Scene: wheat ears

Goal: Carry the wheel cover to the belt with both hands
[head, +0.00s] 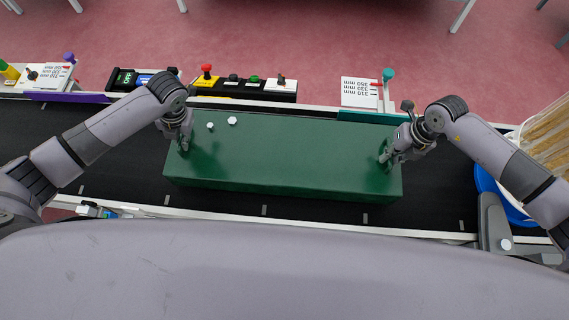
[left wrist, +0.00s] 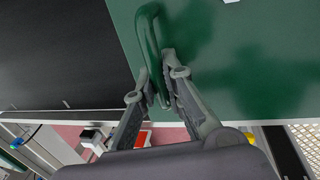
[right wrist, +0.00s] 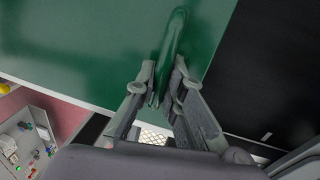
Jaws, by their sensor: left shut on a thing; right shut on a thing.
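The wheel cover is a long green box-like cover (head: 285,160) in the middle of the head view, over the black belt (head: 440,195). I cannot tell whether it rests on the belt or hangs just above it. My left gripper (head: 183,143) is shut on the green handle (left wrist: 148,40) at the cover's left end. My right gripper (head: 387,153) is shut on the green handle (right wrist: 174,45) at its right end. The cover also shows in the left wrist view (left wrist: 260,70) and the right wrist view (right wrist: 80,50). Two small white pieces (head: 232,121) are on its top.
A control box with a red button (head: 207,72) and a display box (head: 126,78) stand along the belt's far side. White signs (head: 360,92) stand there too. A blue-rimmed container (head: 486,184) is at the right. Bare belt shows on both sides of the cover.

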